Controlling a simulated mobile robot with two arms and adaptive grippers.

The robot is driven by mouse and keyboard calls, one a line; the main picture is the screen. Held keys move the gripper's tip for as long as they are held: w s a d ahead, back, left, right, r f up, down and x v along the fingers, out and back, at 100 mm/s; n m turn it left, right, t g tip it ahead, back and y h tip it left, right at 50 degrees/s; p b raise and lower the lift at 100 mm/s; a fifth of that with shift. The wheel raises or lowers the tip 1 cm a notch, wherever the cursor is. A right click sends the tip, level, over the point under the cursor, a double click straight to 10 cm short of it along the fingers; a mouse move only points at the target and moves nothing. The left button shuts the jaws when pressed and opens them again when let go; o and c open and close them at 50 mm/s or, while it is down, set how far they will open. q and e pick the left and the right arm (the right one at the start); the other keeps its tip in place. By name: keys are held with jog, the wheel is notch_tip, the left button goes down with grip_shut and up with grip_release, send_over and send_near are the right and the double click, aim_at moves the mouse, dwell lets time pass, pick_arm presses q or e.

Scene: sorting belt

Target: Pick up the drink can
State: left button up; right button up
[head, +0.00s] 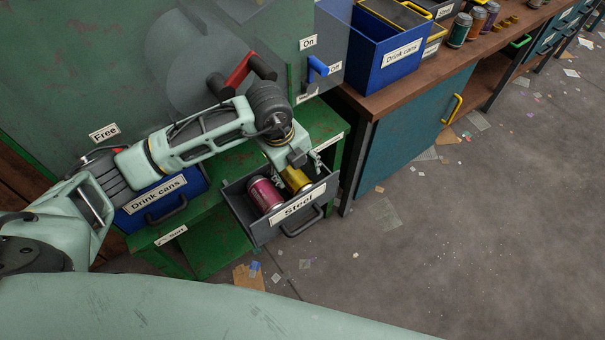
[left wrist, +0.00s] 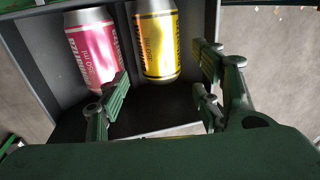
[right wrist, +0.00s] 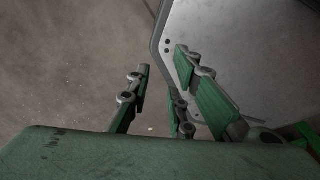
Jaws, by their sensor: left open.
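Two drink cans lie in the grey bin labelled "Steel" (head: 264,232). The pink can (head: 265,194) is on the left and the yellow can (head: 296,180) is on the right. In the left wrist view the pink can (left wrist: 93,48) and the yellow can (left wrist: 157,42) lie side by side, apart from the bin's near wall. My left gripper (head: 303,163) is over the bin, above the yellow can. It is open, its fingers (left wrist: 160,82) spread to either side below the yellow can, holding nothing. My right gripper (right wrist: 160,90) is open and empty, away from the cans.
A blue "Drink cans" bin (head: 156,203) stands left of the grey bin on the green stand (head: 213,222). Another blue "Drink cans" bin (head: 385,62) is on the workbench (head: 455,58), with several cans further right. A lever with a blue handle (head: 317,66) is behind.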

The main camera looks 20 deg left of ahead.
aim_at(298, 182)
pick_arm(q)
jog(key=shift+a+f, duration=0.1)
jog(key=shift+f, duration=0.45)
jog(key=shift+s+d+f+p, duration=0.1)
jog(key=shift+d+f+p, duration=0.25)
jog(key=shift+f, duration=0.4)
jog(key=f, duration=0.3)
jog(key=w+f, duration=0.1)
jog(key=shift+d+f+p, duration=0.2)
jog(key=shift+d+p, duration=0.05)
jog(key=shift+p, duration=0.15)
jog(key=shift+w+f, duration=0.1)
jog(key=shift+f, duration=0.15)
jog(key=shift+c, duration=0.4)
jog(key=c, duration=0.4)
jog(key=shift+c, duration=1.1)
pick_arm(e)
jog(key=shift+s+d+r, duration=0.15)
jog(key=shift+d+r, duration=0.05)
jog(key=shift+r, duration=0.45)
